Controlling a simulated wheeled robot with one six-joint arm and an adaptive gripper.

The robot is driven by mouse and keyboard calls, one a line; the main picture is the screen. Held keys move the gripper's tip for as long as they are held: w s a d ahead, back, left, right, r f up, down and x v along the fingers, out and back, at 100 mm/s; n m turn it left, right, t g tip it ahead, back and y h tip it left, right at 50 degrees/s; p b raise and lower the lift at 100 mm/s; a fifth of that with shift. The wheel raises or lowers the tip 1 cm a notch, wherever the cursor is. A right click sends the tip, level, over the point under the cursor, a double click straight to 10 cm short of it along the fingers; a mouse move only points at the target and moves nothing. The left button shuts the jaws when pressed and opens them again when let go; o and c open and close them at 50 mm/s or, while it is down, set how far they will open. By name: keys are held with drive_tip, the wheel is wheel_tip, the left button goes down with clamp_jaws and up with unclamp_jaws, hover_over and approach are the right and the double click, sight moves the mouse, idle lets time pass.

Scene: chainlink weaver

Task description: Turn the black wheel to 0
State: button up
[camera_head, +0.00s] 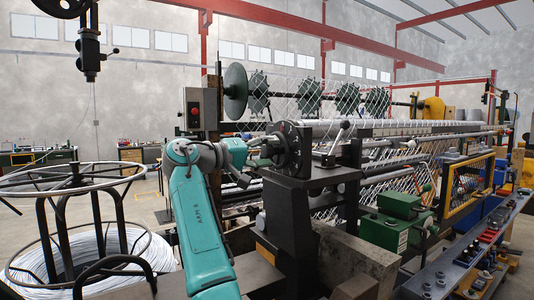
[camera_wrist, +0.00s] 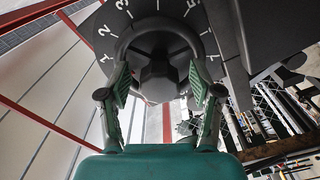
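The black wheel (camera_head: 291,150) stands upright on a dark post at the near end of the machine in the head view. My gripper (camera_head: 256,150) reaches the wheel from the left. In the wrist view, the fingers of my gripper (camera_wrist: 159,76) are spread on both sides of the knob's lower part, and contact is unclear.
A control box with a red button (camera_head: 194,108) stands behind my arm. A green box (camera_head: 396,222) sits at lower right. A wire coil stand (camera_head: 75,225) is at left.

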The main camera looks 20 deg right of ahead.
drive_tip(key=shift+a, duration=0.1)
drive_tip(key=v, duration=1.1)
drive_tip(key=shift+a, duration=0.35)
drive_tip(key=shift+s, duration=0.15)
